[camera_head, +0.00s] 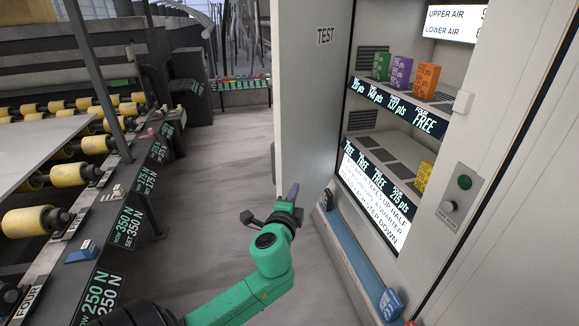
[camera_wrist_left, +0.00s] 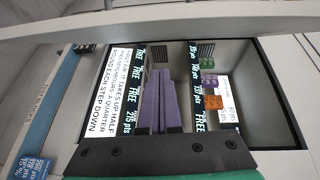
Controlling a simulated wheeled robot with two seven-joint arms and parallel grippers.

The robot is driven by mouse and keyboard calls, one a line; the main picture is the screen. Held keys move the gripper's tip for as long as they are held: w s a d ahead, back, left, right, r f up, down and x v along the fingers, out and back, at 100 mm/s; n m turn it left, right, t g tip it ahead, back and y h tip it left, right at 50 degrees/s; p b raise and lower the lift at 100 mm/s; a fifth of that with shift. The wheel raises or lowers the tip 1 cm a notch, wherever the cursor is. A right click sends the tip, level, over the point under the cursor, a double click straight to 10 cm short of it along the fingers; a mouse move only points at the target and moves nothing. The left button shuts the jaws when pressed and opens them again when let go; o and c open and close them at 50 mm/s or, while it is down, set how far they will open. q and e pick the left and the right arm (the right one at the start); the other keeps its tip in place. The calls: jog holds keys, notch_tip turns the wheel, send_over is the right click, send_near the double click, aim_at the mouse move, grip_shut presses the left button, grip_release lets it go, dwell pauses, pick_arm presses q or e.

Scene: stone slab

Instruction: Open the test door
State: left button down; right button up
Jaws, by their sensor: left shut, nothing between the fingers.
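The test door (camera_head: 308,100), a tall pale panel marked TEST, stands swung out at the left side of the cabinet (camera_head: 510,130). The cabinet front is open and its shelves show. My left gripper (camera_head: 293,192), with purple fingers, is low in front of the door's lower part, left of the cabinet opening; I cannot tell whether it touches the door. In the left wrist view the fingers (camera_wrist_left: 161,100) lie together with nothing between them, pointing toward the cabinet's inside. The door's handle does not show clearly. My right gripper is not in view.
Green, purple and orange blocks (camera_head: 401,74) stand on the upper shelf and a yellow block (camera_head: 424,176) on the lower one. A blue ledge (camera_head: 352,262) runs along the cabinet's foot. A roller conveyor (camera_head: 70,175) stands at left, with clear floor (camera_head: 215,190) between.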

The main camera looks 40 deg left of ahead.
aim_at(290, 159)
pick_arm(q)
jog(key=shift+t+y, duration=0.3)
jog(key=w+a+r+p, duration=0.1)
jog(key=w+a, duration=0.1)
jog(key=w+a+r+p, duration=0.1)
jog(key=w+a, duration=0.1)
jog(key=a, duration=0.1)
jog(key=w+a+r+p, duration=0.1)
jog(key=w+a+r, duration=0.1)
jog(key=w+a, duration=0.1)
jog(key=shift+d+f, duration=0.1)
jog(key=shift+d, duration=0.05)
jog(key=shift+w, duration=0.1)
